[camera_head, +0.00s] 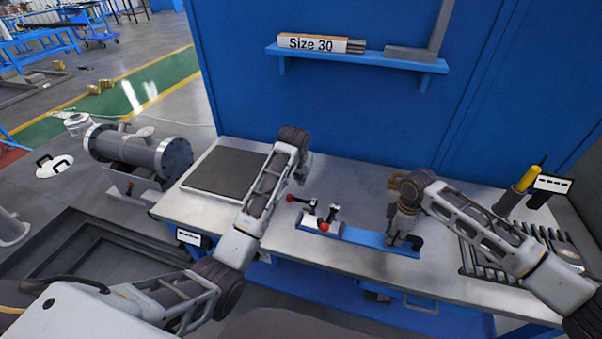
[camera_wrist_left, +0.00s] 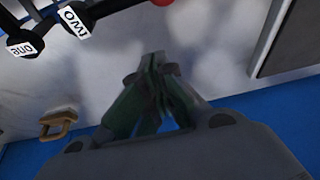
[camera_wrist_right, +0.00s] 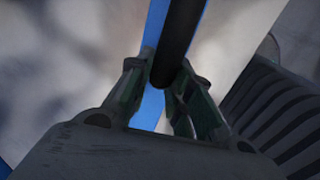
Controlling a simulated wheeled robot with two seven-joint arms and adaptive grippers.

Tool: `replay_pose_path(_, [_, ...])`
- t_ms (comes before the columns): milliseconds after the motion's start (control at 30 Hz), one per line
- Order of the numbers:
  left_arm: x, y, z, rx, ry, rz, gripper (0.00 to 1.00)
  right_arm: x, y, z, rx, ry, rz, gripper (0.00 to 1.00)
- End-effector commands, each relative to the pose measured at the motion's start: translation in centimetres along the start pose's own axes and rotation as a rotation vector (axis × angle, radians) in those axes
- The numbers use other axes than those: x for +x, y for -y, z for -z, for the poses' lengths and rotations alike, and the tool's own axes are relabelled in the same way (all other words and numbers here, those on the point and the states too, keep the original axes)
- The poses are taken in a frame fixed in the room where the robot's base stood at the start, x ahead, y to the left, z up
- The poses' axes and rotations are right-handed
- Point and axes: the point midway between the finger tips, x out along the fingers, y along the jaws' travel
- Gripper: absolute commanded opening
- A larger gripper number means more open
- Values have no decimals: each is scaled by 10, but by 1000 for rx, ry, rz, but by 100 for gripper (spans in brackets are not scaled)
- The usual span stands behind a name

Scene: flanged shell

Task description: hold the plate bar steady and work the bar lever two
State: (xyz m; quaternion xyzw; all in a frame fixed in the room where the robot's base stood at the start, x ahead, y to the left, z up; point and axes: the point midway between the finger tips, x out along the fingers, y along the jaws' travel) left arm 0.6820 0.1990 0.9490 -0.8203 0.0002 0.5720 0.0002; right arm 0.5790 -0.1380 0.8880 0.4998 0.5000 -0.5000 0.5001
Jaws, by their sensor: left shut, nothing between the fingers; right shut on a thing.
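The blue plate (camera_head: 365,238) lies along the front of the bench. At its left end stand two levers with red balls (camera_head: 323,226). In the left wrist view their black ends carry white tags, "one" (camera_wrist_left: 25,48) and "two" (camera_wrist_left: 75,20). My left gripper (camera_head: 302,178) is shut and empty, above the bench behind the levers and apart from them. My right gripper (camera_head: 398,240) points down at the plate's right end. It is shut on a black bar (camera_wrist_right: 180,38), which passes between its fingers in the right wrist view. I take this as the plate bar.
A dark mat (camera_head: 226,170) lies on the bench at left. A tan piece (camera_wrist_left: 58,125) lies on the bench. A slotted rack (camera_head: 480,262) and a yellow-handled tool (camera_head: 527,180) are at right. A blue shelf (camera_head: 360,57) hangs on the back wall.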

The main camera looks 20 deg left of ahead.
Motion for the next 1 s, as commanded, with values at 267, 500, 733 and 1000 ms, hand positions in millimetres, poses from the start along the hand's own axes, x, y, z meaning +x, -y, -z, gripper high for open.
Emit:
replay_pose_path(267, [20,0,-1,0,1,0,0,1,0,0,0,1,1,0])
replay_pose_path(500, [17,0,-13,0,1,0,0,1,0,0,0,1,1,0])
replay_pose_path(733, [14,0,-27,0,0,0,0,1,0,0,0,1,1,0])
replay_pose_path(1000, [12,0,-39,0,1,0,0,1,0,0,0,1,1,0])
